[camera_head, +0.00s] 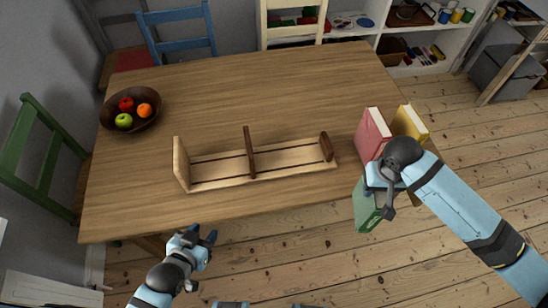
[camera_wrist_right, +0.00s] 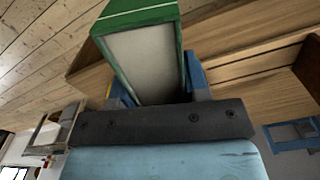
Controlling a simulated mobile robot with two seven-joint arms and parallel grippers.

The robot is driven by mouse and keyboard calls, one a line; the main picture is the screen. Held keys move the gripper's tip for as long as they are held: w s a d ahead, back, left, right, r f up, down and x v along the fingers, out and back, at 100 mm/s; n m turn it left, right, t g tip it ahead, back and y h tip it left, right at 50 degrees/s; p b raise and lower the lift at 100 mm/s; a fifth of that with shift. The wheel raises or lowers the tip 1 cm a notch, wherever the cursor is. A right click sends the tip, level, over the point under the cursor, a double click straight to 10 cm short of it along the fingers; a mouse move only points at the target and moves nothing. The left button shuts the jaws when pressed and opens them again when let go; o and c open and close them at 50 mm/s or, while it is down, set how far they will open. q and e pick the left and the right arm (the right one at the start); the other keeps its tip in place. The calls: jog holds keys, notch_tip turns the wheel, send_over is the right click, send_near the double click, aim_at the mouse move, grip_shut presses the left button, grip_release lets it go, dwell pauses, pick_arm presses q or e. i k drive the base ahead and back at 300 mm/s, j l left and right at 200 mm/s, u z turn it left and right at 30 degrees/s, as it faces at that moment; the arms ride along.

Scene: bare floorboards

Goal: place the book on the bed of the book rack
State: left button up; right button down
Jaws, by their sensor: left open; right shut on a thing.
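The wooden book rack (camera_head: 222,169) lies on the table, with a tall end board at its left, a dark divider near its middle and a short dark end piece at its right. Its bed is empty. My right gripper (camera_head: 381,184) is shut on the green book (camera_head: 367,207), to the right of the rack at the table's front edge. In the right wrist view the green book (camera_wrist_right: 143,58) sits between the blue fingers, its pale page side showing. My left gripper (camera_head: 202,239) is open and empty, in front of the table's front edge.
A red book (camera_head: 371,135) and a yellow book (camera_head: 411,122) stand on the table (camera_head: 290,90) just behind my right gripper. A bowl (camera_head: 144,122) of fruit is at the back left. Chairs stand around the table. The tabletop behind the rack is clear.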

aim_at(212, 170)
jog(key=j+u, duration=0.1)
jog(key=j, duration=0.75)
jog(key=i+j, duration=0.1)
jog(key=j, duration=0.25)
jog(key=j+u, duration=0.1)
jog(key=j, duration=0.3)
jog(key=i+j, duration=0.15)
jog(key=j, duration=0.2)
